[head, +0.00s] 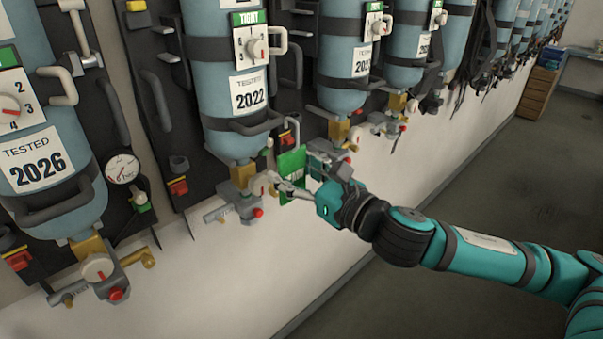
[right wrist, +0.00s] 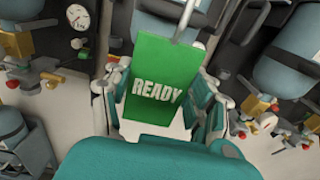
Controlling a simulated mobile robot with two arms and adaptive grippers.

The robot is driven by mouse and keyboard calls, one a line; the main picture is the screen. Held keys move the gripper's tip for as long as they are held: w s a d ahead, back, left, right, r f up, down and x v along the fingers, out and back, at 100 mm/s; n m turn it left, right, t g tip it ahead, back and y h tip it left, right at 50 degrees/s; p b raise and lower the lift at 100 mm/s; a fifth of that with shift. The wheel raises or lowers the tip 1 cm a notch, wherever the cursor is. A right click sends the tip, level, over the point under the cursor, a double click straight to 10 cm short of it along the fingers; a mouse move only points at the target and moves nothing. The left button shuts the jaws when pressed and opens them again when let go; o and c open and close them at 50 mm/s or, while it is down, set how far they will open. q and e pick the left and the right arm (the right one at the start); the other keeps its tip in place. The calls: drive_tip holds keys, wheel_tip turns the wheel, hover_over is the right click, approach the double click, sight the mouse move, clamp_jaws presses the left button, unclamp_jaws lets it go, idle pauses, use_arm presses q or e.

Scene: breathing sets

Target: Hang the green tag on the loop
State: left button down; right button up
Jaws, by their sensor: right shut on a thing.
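The green tag (head: 291,163) is in my right gripper (head: 303,182), below and to the right of the cylinder labelled 2022. In the right wrist view the tag (right wrist: 158,62) reads READY and stands between the two fingers of the gripper (right wrist: 157,108). A pale curved loop (head: 293,124) shows just above the tag in the head view. A pale rod (right wrist: 187,20) meets the tag's top right area in the right wrist view. I cannot tell whether the tag is on it or only in front of it. My left gripper is not in view.
Blue cylinders (head: 223,85) hang in a row on dark backplates along the pale wall. Valves with red knobs (head: 257,212) stick out close to my right gripper. A round gauge (head: 123,169) sits at the left. The floor (head: 500,220) at the right is clear.

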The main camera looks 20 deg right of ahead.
drive_tip(key=shift+p+x, duration=0.3)
drive_tip(key=shift+x, duration=3.2)
drive_tip(key=shift+s+d+f+b, duration=0.1)
drive_tip(key=shift+f+b, duration=0.4)
drive_tip(key=shift+f, duration=0.5)
